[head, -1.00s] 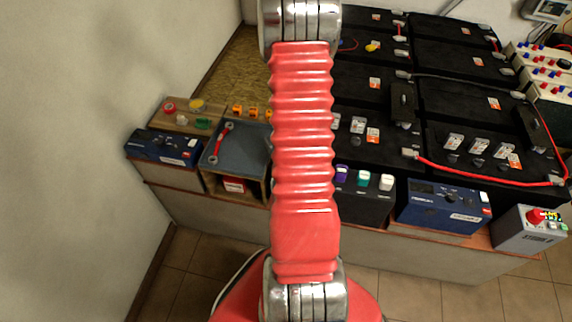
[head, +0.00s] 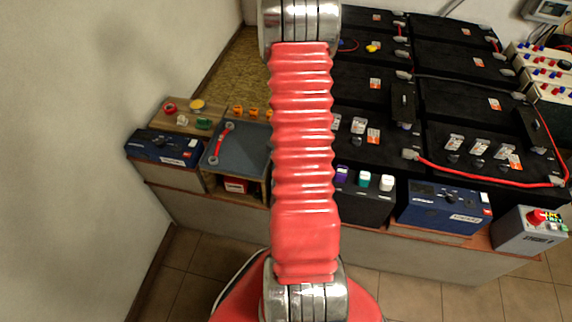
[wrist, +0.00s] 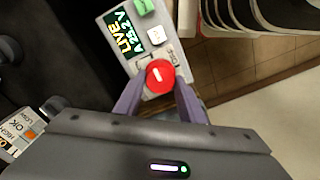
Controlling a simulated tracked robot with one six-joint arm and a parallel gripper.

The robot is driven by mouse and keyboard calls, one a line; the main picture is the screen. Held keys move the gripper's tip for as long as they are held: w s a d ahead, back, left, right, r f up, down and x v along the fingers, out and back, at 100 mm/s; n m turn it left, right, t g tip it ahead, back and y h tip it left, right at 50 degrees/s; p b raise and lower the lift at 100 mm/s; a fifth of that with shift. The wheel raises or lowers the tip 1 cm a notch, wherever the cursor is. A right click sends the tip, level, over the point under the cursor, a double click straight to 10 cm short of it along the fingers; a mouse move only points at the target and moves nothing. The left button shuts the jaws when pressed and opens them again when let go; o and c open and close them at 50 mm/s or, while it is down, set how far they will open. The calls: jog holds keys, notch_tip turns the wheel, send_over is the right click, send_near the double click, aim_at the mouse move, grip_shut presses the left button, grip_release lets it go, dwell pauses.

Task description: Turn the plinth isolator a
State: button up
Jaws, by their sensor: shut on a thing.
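In the wrist view a grey isolator box (wrist: 118,22) carries a round red knob (wrist: 160,76) with a short white mark. Its display (wrist: 125,34) reads LIVE with a voltage line below. My gripper (wrist: 159,90) is shut on the red knob, one purple-grey finger on each side. My red arm fills the middle of the head view; my gripper and this box do not show there. A similar grey box (head: 522,236) with a red knob (head: 537,216) and lit display stands at the far right, with no gripper at it.
Black batteries (head: 465,135) with red cables cover the plinth (head: 400,257). A grey tray (head: 240,142) lies left of my arm. Tiled floor (head: 200,275) is open in front.

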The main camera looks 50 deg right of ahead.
jog(key=o, duration=1)
jog(key=shift+o, duration=0.2)
notch_tip(320, 180, up, 14)
jog(key=shift+d+f, duration=0.15)
jog(key=shift+d, duration=0.05)
dwell(0.6)
